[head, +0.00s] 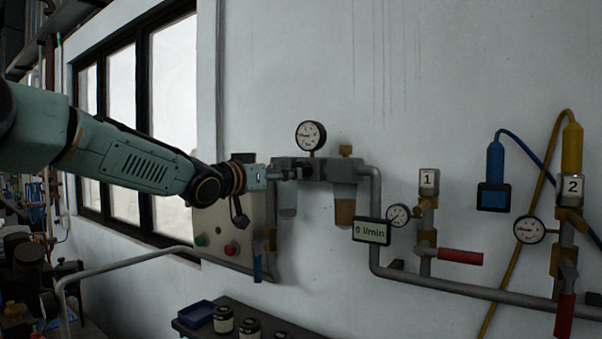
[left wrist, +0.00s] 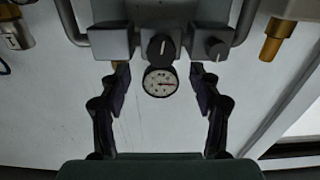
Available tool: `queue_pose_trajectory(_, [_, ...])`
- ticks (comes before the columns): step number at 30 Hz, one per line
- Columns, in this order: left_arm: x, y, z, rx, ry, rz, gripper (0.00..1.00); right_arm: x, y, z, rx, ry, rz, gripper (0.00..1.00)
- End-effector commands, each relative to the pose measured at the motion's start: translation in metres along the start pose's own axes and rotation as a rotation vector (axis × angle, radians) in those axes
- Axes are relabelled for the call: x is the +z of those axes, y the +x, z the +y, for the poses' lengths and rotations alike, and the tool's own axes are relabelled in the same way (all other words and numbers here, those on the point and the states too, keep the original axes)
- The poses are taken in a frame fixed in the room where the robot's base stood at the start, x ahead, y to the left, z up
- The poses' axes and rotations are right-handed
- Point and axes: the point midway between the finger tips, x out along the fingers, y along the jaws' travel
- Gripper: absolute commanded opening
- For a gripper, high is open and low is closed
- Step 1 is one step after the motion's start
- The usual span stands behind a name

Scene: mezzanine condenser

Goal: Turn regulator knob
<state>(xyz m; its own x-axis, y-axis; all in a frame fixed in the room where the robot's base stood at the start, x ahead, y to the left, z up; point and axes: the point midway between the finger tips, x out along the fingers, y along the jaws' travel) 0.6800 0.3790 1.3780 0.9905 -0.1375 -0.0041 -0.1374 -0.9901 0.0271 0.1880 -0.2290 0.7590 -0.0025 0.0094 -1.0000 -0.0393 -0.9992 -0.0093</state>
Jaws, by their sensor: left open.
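The regulator block (head: 325,168) is mounted on the wall, with a round white dial gauge (head: 310,136) above it. In the left wrist view, which looks upside down, a dark knob (left wrist: 161,47) with a pale line sits on the grey block, beside the gauge (left wrist: 160,82). A second dark knob (left wrist: 215,49) is on the block to its right. My left gripper (left wrist: 160,76) is open, fingers spread either side of the gauge and first knob, holding nothing.
Below are a flow display reading 0 l/min (head: 371,231), pipes, and red-handled valves (head: 460,256) by tags 1 and 2. A control box (head: 230,232) with buttons hangs under my left arm. A shelf (head: 262,313) with jars and a blue tray is lower down.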

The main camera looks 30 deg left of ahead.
Motion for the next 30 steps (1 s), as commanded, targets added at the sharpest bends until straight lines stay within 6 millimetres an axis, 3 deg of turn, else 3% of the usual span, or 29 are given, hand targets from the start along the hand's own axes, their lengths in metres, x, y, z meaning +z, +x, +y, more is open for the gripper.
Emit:
queue_pose_trajectory(16, [-0.001, 0.063, 0.000, 0.000, 0.003, -0.001, 0.63, 0.000, -0.021, 0.000, 0.000, 0.000, -0.001, 0.40])
queue_pose_trajectory(30, [0.000, 0.074, 0.001, 0.001, 0.000, 0.000, 0.62, 0.001, -0.022, 0.000, 0.000, 0.000, -0.001, 0.40])
